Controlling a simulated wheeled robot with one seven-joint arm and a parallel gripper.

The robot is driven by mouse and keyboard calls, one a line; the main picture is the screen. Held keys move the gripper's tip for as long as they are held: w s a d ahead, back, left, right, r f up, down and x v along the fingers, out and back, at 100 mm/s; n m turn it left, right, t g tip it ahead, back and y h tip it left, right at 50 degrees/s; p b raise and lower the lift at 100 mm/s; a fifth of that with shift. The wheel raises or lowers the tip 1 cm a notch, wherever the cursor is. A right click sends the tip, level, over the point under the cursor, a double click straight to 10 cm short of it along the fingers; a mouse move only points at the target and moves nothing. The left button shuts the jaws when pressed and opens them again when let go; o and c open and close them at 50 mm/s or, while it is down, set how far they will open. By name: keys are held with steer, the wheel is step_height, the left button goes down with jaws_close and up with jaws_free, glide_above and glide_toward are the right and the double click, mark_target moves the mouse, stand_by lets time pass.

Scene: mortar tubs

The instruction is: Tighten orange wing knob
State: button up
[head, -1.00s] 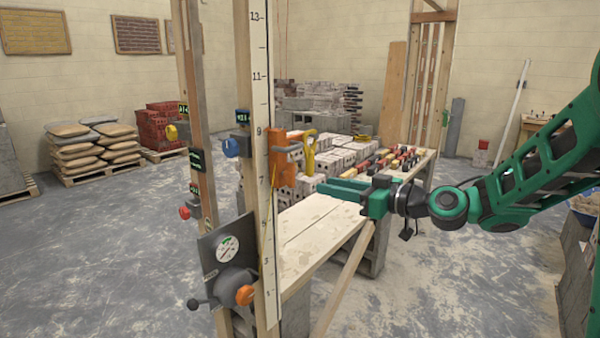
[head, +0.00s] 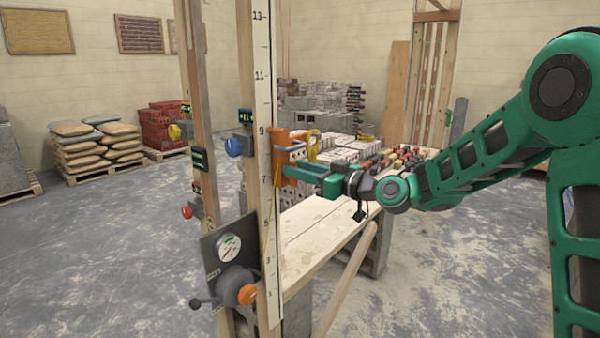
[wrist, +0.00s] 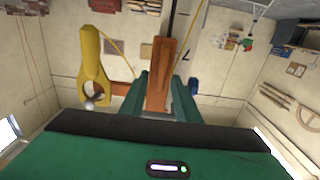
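An orange clamp-like fitting (head: 283,140) is on the upright post, near the 9 mark of the white scale. I cannot clearly make out its wings. My gripper (head: 300,172) is level with its lower part, just right of the post, fingers pointing left. In the wrist view a long orange piece (wrist: 162,65) shows between my two green fingers (wrist: 160,100), which stand apart on either side of it. I cannot tell whether they touch it. A separate round orange knob (head: 246,294) sits low on the gauge unit.
A yellow hook-shaped piece (head: 313,147) is close beside the orange fitting; it also shows left of my fingers in the wrist view (wrist: 92,65). A plank bench (head: 320,230) lies below my gripper. A gauge panel (head: 226,247) stands lower left.

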jaws_close()
steer(key=shift+w+m, duration=0.15)
steer(key=shift+m, duration=0.15)
steer(key=shift+w+d+f+m, duration=0.25)
steer(key=shift+f+m, duration=0.1)
steer(key=shift+m, duration=2.5)
steer(key=shift+w+d+f+m, duration=0.2)
steer(key=shift+w+f+m, duration=0.1)
steer(key=shift+m, duration=2.6)
steer(key=shift+w+d+f+m, duration=0.25)
steer(key=shift+f+m, duration=0.1)
steer(key=shift+m, duration=2.5)
steer(key=shift+a, duration=0.1)
